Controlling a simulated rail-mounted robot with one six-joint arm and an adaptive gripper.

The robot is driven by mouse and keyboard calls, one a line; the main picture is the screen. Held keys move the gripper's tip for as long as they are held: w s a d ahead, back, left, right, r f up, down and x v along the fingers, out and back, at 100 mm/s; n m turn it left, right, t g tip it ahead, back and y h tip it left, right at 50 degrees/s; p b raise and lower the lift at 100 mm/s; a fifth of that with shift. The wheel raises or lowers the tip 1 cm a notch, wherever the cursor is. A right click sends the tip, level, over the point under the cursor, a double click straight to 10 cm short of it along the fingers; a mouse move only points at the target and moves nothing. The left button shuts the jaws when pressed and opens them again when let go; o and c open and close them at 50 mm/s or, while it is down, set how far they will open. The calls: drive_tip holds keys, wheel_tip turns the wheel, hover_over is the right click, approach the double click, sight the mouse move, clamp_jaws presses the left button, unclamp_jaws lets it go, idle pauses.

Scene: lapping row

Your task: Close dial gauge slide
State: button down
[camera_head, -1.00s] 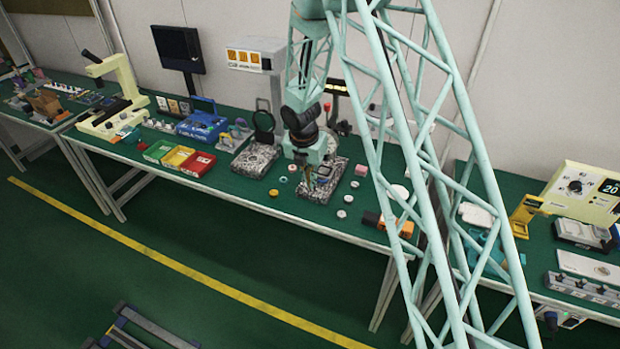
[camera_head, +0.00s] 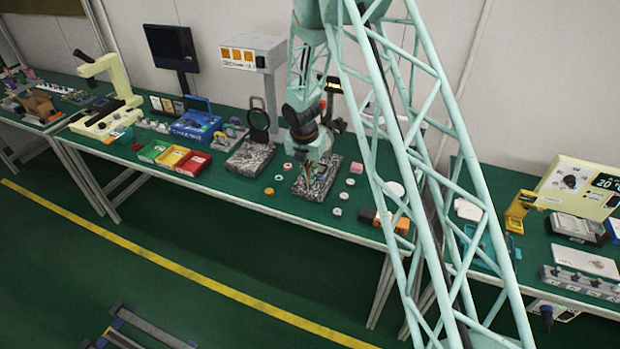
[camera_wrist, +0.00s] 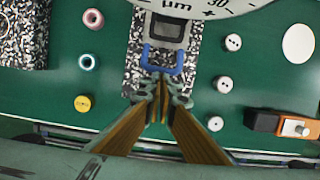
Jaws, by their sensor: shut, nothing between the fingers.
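The dial gauge (camera_wrist: 205,6) shows at the top of the wrist view, with "µm" and "30" on its pale face. Below it is a grey slide block (camera_wrist: 166,30) with a blue U-shaped handle (camera_wrist: 162,57). The gauge stands over a speckled granite plate (camera_wrist: 135,75), which also shows in the head view (camera_head: 305,188). My gripper (camera_wrist: 159,98) is shut and empty, its fingertips just below the blue handle in the picture. I cannot tell whether they touch it. In the head view my gripper (camera_head: 312,172) is over the plate and hides much of the gauge.
White buttons (camera_wrist: 233,42), pink (camera_wrist: 93,18) and teal (camera_wrist: 88,62) rings and a yellow disc (camera_wrist: 82,103) lie beside the plate. An orange-and-black block (camera_wrist: 280,123) lies right. Another granite plate (camera_head: 245,158) with a black ring stand (camera_head: 259,120) is left. Green table shows between them.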

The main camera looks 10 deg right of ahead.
drive_tip(key=shift+w+d+p, duration=0.1)
drive_tip(key=shift+w+p, duration=0.05)
drive_tip(key=shift+p, duration=0.15)
drive_tip(key=shift+w+d+p, duration=0.3)
drive_tip(key=shift+w+p, duration=0.15)
drive_tip(key=shift+p, duration=0.3)
drive_tip(key=shift+w+d+p, duration=0.3)
drive_tip(key=shift+w+p, duration=0.1)
drive_tip(key=shift+p, duration=0.15)
drive_tip(key=shift+s+f, duration=0.15)
drive_tip(key=shift+s+a+b, duration=0.2)
drive_tip(key=shift+s+b, duration=0.1)
drive_tip(key=shift+s, duration=0.05)
drive_tip(key=shift+s+a+r, duration=0.25)
drive_tip(key=shift+s+a, duration=0.2)
drive_tip(key=shift+s, duration=0.05)
drive_tip(key=shift+s+a+r+b, duration=0.25)
drive_tip(key=shift+s+a+b, duration=0.2)
drive_tip(key=shift+s+b, duration=0.2)
drive_tip(key=p+v, duration=0.2)
drive_tip(key=v, duration=0.8)
